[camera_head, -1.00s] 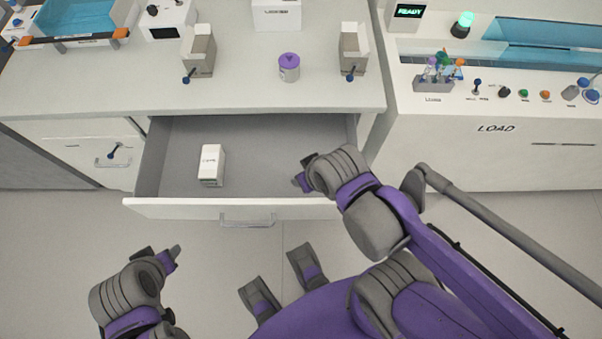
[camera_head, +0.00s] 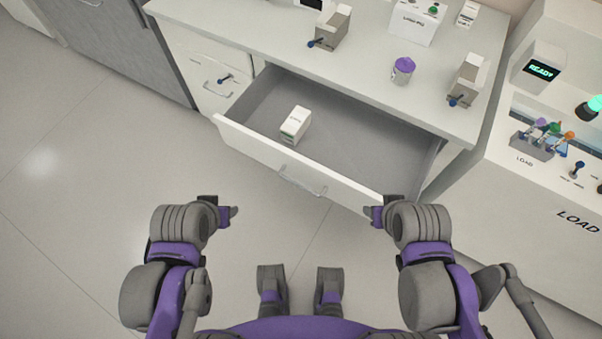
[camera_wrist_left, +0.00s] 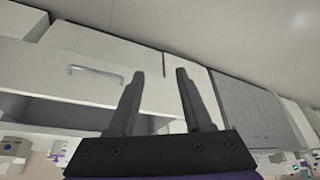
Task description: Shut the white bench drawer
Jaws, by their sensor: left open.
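The white bench drawer (camera_head: 262,146) stands pulled out from the bench in the head view, with a metal handle (camera_head: 302,180) on its front. A small white box (camera_head: 295,124) is inside it, toward the left. My left gripper (camera_head: 230,215) is in front of the drawer, below and left of the handle, apart from it. My right gripper (camera_head: 374,216) is near the drawer front's right end; whether it touches is unclear, and its finger gap cannot be made out. In the left wrist view my left gripper (camera_wrist_left: 160,98) has its fingers apart, with nothing between them, and the drawer front (camera_wrist_left: 60,85) shows behind.
The bench top (camera_head: 364,75) holds a purple-lidded jar (camera_head: 403,70), grey holders and a white box. A white LOAD station (camera_head: 545,190) stands at the right. A closed bench front with a handle (camera_head: 215,88) is at the left. The floor (camera_head: 90,190) at left is clear.

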